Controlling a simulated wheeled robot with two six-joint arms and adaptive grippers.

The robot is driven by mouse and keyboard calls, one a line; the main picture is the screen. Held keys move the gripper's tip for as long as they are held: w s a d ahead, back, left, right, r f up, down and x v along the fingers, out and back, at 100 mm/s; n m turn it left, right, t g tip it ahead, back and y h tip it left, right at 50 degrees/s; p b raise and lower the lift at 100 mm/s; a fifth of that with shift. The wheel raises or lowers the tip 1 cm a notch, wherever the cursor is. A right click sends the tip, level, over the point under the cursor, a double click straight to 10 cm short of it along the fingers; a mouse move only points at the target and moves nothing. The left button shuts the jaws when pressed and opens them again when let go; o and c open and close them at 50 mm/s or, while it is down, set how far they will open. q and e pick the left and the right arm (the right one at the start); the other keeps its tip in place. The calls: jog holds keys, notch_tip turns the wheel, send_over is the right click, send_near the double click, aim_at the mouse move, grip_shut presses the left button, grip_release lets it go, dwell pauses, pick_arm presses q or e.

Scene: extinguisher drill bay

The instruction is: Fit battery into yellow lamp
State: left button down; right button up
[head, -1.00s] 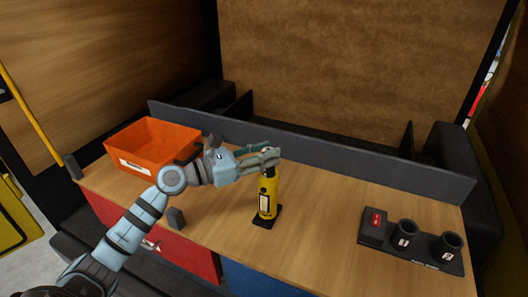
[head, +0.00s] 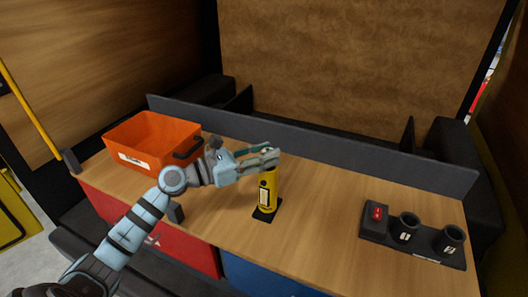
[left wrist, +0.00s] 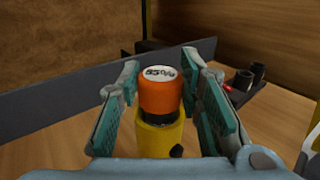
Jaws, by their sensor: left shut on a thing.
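The yellow lamp (head: 267,192) stands upright on a dark base plate (head: 265,214) near the middle of the bench. It also shows in the left wrist view (left wrist: 160,141). The orange battery (left wrist: 158,98), with a white top marked 85%, sits upright in line with the lamp's top. How deep it goes into the lamp I cannot tell. My left gripper (head: 272,154) is shut on the battery at the lamp's upper end; its teal-padded fingers flank it in the left wrist view (left wrist: 162,100). The fingers hide the battery in the head view.
An orange bin (head: 150,143) with a black handle stands at the back left. A dark holder (head: 424,245) with a red-topped block (head: 376,213) and two round cups (head: 406,226) stands at the right. A low grey rail (head: 330,153) runs along the back. The bench between lamp and holder is clear.

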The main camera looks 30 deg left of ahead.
pick_arm(q)
jog(key=shift+f+b, duration=0.3)
jog(key=shift+f, duration=0.4)
jog(key=c, duration=1.1)
grip_release()
jog(key=shift+o, duration=0.2)
jog(key=shift+r, duration=0.1)
jog(key=v, duration=0.7)
jog(key=shift+s, duration=0.25)
jog(key=shift+a, duration=0.15)
